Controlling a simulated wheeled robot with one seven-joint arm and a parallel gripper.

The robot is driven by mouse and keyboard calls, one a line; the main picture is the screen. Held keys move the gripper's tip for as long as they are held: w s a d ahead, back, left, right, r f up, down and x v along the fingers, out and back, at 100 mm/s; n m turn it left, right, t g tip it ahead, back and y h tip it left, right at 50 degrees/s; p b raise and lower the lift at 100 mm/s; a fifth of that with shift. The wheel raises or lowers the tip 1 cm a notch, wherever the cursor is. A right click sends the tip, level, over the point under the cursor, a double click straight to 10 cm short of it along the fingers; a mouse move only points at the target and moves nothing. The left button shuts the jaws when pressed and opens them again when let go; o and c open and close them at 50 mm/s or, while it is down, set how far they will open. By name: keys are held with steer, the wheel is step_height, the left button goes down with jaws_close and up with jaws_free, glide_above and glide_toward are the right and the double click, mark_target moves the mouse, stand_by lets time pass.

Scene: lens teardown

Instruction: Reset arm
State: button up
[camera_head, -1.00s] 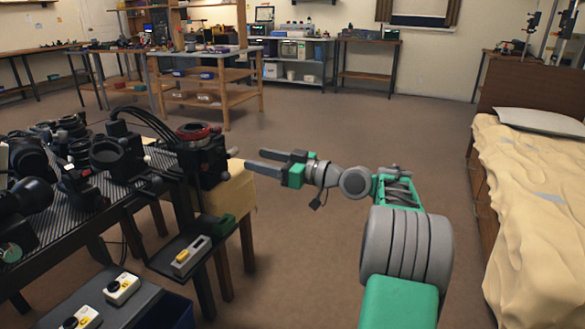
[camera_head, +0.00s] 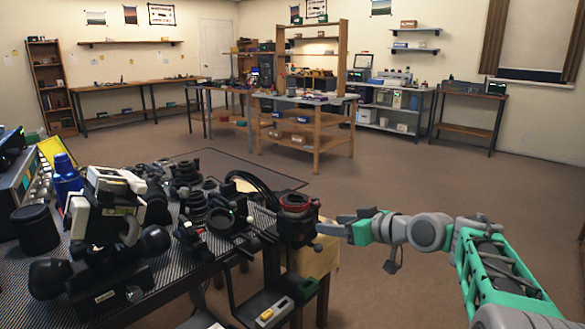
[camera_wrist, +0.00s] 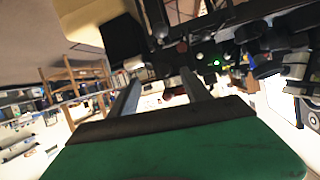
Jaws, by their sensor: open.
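My gripper (camera_head: 338,224) is in the head view, to the right of the cluttered workbench (camera_head: 262,222), with its fingers pointing left toward a black device with a red ring on top (camera_head: 297,205). In the wrist view my gripper (camera_wrist: 160,85) shows two dark fingers spread apart, with nothing held between them. The fingertips are close to the black device in the head view; I cannot tell the exact gap. My arm (camera_head: 440,235) stretches out from the lower right.
Several black lens parts (camera_head: 185,180) and a blue bottle (camera_head: 65,175) crowd the workbench. A small tray (camera_head: 270,308) sits low beside it. A wooden shelf table (camera_head: 305,140) stands farther back. Open brown floor lies behind and to the right of my arm.

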steer(key=s+a+r+m+g+h+p, duration=0.25)
steer(key=s+r+p, duration=0.25)
steer(key=r+p, duration=0.25)
steer(key=s+d+r+m+g+h+p, duration=0.1)
steer(key=s+r+m+g+h+p, duration=0.1)
steer(key=s+p, duration=0.7)
steer(key=s+d+r+m+g+h+p, duration=0.2)
steer(key=s+r+g+h+p, duration=0.1)
steer(key=s+p, duration=0.7)
steer(key=s+r+h, duration=0.1)
steer(key=s, duration=0.3)
steer(key=shift+s+d+p, duration=0.25)
steer(key=shift+d+p, duration=0.05)
